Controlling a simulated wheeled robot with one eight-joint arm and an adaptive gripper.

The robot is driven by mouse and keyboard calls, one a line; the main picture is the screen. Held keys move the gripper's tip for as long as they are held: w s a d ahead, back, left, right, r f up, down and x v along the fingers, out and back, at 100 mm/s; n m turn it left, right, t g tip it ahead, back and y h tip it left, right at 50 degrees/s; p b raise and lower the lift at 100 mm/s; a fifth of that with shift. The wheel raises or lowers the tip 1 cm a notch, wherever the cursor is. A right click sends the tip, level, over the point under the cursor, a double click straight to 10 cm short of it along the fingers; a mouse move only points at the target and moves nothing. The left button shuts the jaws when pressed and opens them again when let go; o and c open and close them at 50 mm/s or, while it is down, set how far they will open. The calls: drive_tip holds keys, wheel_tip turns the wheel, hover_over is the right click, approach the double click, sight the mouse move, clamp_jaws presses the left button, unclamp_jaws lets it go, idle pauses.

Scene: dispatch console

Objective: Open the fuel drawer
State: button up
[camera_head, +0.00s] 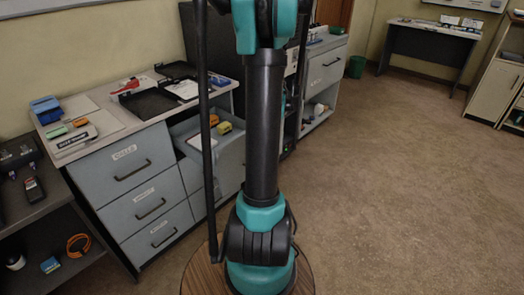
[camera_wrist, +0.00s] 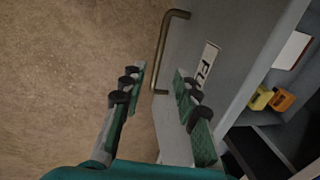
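The fuel drawer (camera_wrist: 197,30) shows in the wrist view as a grey front with a white label (camera_wrist: 208,63) reading "FU", partly cut off by a finger. Its bent bar handle (camera_wrist: 163,45) lies ahead of my gripper (camera_wrist: 158,80). The two green fingers with dark pads are spread apart and empty. The handle's near end appears between the fingertips; I cannot tell whether it touches them.
The counter above holds black trays (camera_head: 150,103), a blue item (camera_head: 46,109) and papers. A dark shelf unit (camera_head: 35,205) is at far left. Floor (camera_head: 390,180) on the right is clear.

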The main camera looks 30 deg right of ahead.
drive_tip(key=shift+s+d+r, duration=0.1)
drive_tip(key=shift+s+r, duration=0.1)
drive_tip(key=shift+r, duration=0.75)
drive_tip(key=shift+s+r, duration=0.15)
drive_tip(key=shift+r, duration=0.75)
drive_tip(key=s+a+f+n, duration=0.1)
drive_tip(key=s+a+n, duration=0.3)
drive_tip(key=a, duration=0.4)
drive_tip(key=s+a+n+t, duration=0.1)
drive_tip(key=s+a+n, duration=0.4)
drive_tip(key=a, duration=0.4)
drive_tip(key=s+a+f+n+t, duration=0.1)
drive_tip(key=s+a+n, duration=0.4)
drive_tip(key=a, duration=0.4)
drive_tip(key=shift+a+f+n+h, duration=0.25)
drive_tip(key=shift+f+n+h, duration=0.05)
